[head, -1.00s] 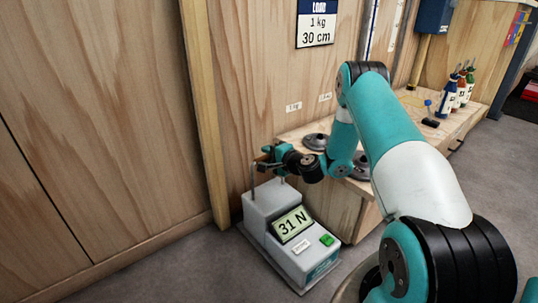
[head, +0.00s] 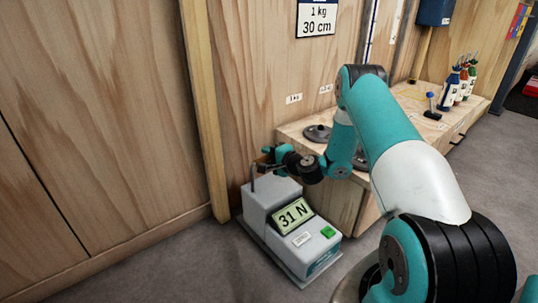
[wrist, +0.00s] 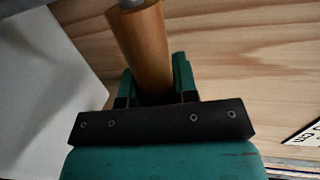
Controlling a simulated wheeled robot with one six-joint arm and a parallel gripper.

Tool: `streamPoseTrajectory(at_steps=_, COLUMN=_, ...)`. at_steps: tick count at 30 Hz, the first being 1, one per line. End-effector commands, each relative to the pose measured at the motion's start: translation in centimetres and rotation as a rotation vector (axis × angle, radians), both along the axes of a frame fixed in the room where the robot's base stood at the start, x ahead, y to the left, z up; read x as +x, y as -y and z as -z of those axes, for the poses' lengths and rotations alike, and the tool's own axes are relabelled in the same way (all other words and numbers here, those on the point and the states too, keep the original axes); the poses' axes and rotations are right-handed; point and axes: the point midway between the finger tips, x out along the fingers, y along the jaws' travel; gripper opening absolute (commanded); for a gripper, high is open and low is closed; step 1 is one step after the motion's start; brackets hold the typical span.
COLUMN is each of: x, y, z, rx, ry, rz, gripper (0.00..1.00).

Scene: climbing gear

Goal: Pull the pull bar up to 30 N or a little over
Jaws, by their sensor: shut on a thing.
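The grey force gauge (head: 270,208) stands on the floor by the wooden wall. Its display (head: 292,216) reads 31 N, and a green button (head: 327,232) sits on its front. My gripper (head: 268,160) is above the gauge's back part, at the height of the bar on its upright posts. In the wrist view my gripper (wrist: 158,85) is shut on the brown, rounded pull bar (wrist: 146,45), which runs up between the fingers. In the head view the bar is mostly hidden by my gripper.
A wooden bench (head: 300,128) with dark weight discs (head: 317,133) stands right behind the gauge. Several bottles (head: 460,82) and a blue-topped tool (head: 432,105) are farther along it. A "1 kg 30 cm" sign (head: 317,18) hangs on the wall. The floor at the left front is clear.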

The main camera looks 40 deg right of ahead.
Motion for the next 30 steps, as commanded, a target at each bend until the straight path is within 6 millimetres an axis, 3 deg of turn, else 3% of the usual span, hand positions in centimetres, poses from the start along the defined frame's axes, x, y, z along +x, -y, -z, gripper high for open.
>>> streamPoseTrajectory(at_steps=13, x=0.1, y=0.2, z=1.7, rx=-0.002, ry=0.007, rz=0.005, gripper=0.0)
streamPoseTrajectory(at_steps=14, x=0.1, y=0.2, z=1.5, rx=-0.003, ry=0.007, rz=0.005, gripper=0.34)
streamPoseTrajectory(at_steps=17, x=0.1, y=0.2, z=1.5, rx=-0.002, ry=0.005, rz=0.004, gripper=0.57)
streamPoseTrajectory(at_steps=26, x=-0.1, y=0.0, z=1.7, rx=0.0, ry=0.0, rz=0.001, gripper=0.57)
streamPoseTrajectory(at_steps=30, x=-1.3, y=0.2, z=1.4, rx=0.002, ry=-0.004, rz=0.002, gripper=0.57)
